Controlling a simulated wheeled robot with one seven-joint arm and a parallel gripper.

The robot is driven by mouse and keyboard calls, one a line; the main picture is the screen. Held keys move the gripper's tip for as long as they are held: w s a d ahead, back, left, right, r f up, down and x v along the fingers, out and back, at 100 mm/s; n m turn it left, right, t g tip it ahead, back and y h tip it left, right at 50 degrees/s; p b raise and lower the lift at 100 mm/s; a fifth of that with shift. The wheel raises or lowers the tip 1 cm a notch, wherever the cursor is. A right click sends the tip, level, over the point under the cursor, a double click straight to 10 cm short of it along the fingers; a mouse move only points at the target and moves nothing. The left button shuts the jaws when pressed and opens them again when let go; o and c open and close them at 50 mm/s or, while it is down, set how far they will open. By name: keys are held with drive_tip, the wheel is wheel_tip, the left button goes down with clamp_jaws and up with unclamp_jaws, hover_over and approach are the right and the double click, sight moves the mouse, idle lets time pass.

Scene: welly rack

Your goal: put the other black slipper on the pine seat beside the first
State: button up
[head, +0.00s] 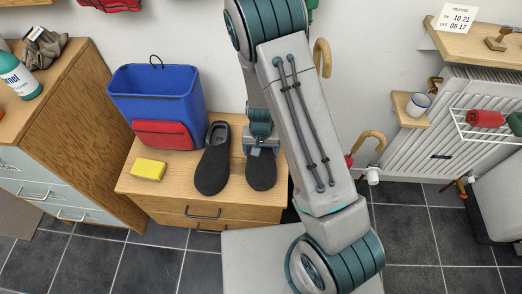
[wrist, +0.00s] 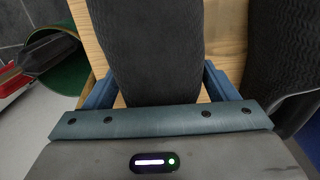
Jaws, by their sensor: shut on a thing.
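The first black slipper (head: 211,165) lies on the pine seat (head: 150,188), toe toward the front edge. The other black slipper (head: 261,173) is just right of it, side by side with a narrow gap, toe also to the front. My gripper (head: 262,145) is shut on this second slipper from above. In the wrist view the held slipper (wrist: 150,45) lies between the two blue fingers, over pale wood; the first slipper (wrist: 280,45) shows at the right edge. The held slipper is at or very near the seat top; I cannot tell if it bears on it. My gripper hides its heel.
A blue and red bag (head: 155,100) and a yellow sponge (head: 149,169) stand left on the seat. A wooden cabinet (head: 75,130) is further left. A radiator (head: 440,125) and small shelf (head: 409,110) are at right. In the wrist view a green round thing (wrist: 65,65) is at left.

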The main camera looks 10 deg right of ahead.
drive_tip(key=shift+f, duration=0.15)
drive_tip(key=o, duration=1)
wheel_tip(320, 180, up, 13)
drive_tip(key=p, duration=0.3)
drive_tip(key=shift+s+d+r+n+t, duration=0.35)
drive_tip(key=shift+s+d+r, duration=1.2)
drive_tip(key=shift+s+r, duration=1.4)
drive_tip(key=shift+s+d+r+n+t, duration=0.35)
drive_tip(key=shift+s+d+r, duration=1.6)
drive_tip(key=shift+r, duration=1.75)
drive_tip(key=shift+s+d+r+n+t, duration=0.3)
drive_tip(key=shift+s+d+r, duration=0.9)
drive_tip(key=shift+s+r, duration=1.95)
